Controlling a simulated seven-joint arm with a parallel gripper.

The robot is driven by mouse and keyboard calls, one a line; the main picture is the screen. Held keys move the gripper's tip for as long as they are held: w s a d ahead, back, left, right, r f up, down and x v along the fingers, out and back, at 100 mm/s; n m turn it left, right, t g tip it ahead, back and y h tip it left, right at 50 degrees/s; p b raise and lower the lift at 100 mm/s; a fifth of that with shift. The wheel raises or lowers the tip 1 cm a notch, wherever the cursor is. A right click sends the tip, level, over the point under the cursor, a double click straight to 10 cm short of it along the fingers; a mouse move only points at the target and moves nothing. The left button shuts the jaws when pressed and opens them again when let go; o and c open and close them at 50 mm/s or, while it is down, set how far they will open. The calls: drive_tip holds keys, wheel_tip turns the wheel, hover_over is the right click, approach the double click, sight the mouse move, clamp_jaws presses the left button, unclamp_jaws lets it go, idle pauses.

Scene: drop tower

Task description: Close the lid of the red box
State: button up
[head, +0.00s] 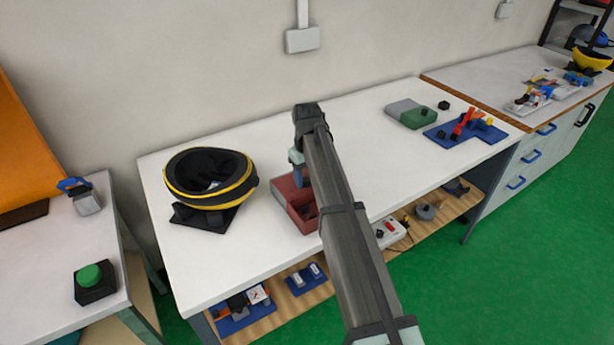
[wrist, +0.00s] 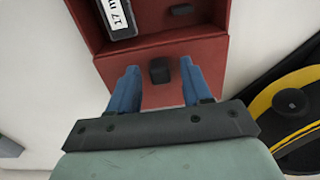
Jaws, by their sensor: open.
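The red box (head: 308,214) stands on the white table, partly hidden behind my arm in the head view. In the wrist view its open inside shows at the top, within the red walls (wrist: 97,20). A flat red panel with a dark knob (wrist: 160,71) lies beside the opening and seems to be the lid; how it joins the box is not clear. My gripper (wrist: 160,68) is open, with its blue fingers on either side of the knob. I cannot tell whether they touch it. In the head view my gripper (head: 297,158) is over the box's far side.
A dark item with a white label (wrist: 117,14) lies inside the box. A black and yellow helmet (head: 210,178) sits to the left on the table. A grey-green case (head: 411,114) and a blue tray (head: 487,137) are at the right. The table between them is mostly clear.

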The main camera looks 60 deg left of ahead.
clamp_jaws()
idle(0.5)
